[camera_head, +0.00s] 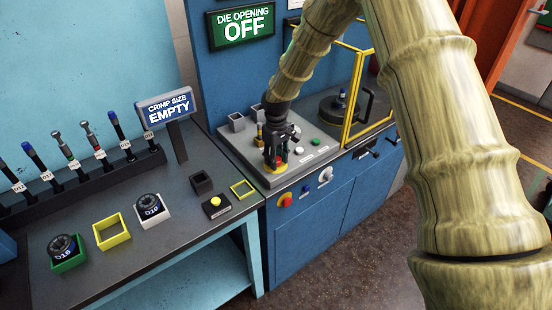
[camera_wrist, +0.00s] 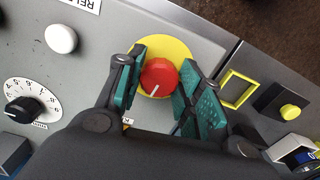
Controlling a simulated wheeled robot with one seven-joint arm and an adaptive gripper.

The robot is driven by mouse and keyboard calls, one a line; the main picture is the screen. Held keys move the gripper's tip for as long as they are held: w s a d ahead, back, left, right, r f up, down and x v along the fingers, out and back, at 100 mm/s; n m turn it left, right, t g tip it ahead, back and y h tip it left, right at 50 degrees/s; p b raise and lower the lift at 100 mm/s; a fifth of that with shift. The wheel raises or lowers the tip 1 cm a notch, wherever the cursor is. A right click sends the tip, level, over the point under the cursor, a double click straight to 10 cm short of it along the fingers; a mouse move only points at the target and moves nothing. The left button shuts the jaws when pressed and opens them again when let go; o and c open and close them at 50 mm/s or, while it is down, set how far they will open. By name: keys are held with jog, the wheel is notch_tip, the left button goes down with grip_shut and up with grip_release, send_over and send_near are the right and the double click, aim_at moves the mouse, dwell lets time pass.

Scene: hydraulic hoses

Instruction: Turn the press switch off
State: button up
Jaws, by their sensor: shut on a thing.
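The red rotary switch (camera_wrist: 158,77) with a white pointer line sits on a round yellow plate (camera_wrist: 165,49) on the press panel. The pointer line slants toward the lower left in the wrist view. My gripper (camera_wrist: 158,84) reaches down over the switch, with its teal-padded fingers on either side of the knob, shut on it. In the head view my gripper (camera_head: 276,158) stands on the panel and covers much of the switch. The green sign (camera_head: 243,28) above the press reads "DIE OPENING OFF". The display (camera_head: 168,108) reads "CRIMP SIZE EMPTY".
A white button (camera_wrist: 61,39) and a black dial (camera_wrist: 25,111) are on the panel near the switch. A yellow-framed guard (camera_head: 353,95) stands to the right. The workbench at left carries a yellow-button box (camera_head: 216,206) and dies in square holders.

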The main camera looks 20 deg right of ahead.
jog(key=shift+w+r+n, duration=0.1)
jog(key=shift+n, duration=0.5)
jog(key=shift+o, duration=0.2)
jog(key=shift+c, duration=0.2)
jog(key=o, duration=1)
jog(key=shift+o, duration=0.2)
notch_tip(320, 180, up, 12)
